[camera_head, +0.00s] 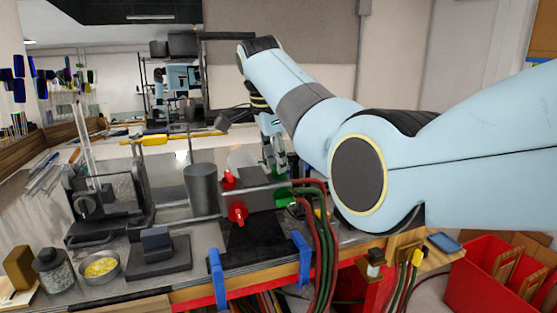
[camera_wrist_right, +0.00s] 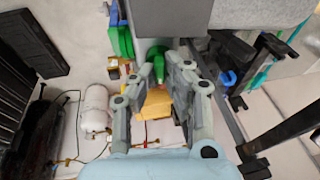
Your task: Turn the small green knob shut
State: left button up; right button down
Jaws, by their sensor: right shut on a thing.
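The small green knob (camera_wrist_right: 159,68) shows in the right wrist view, upright between the two fingers of my right gripper (camera_wrist_right: 160,60), which is shut on it. In the head view my right gripper (camera_head: 274,160) points down behind the grey valve block, and the small knob is mostly hidden by the fingers. A larger green knob (camera_head: 283,197) is on the front of the block, beside a red knob (camera_head: 238,213). A smaller red knob (camera_head: 229,180) stands on top. My left gripper is not in view.
Red and green hoses (camera_head: 318,220) hang over the front edge, close to the block. A grey metal cylinder (camera_head: 201,188) stands left of it. Blue clamps (camera_head: 216,274) grip the table edge. Red bins (camera_head: 480,272) are at the lower right.

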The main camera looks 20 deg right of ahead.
aim_at(273, 183)
dwell(0.5)
jog(key=c, duration=1.4)
grip_release()
jog(key=shift+r, duration=0.15)
jog(key=v, duration=0.7)
jog(key=shift+a+r, duration=0.1)
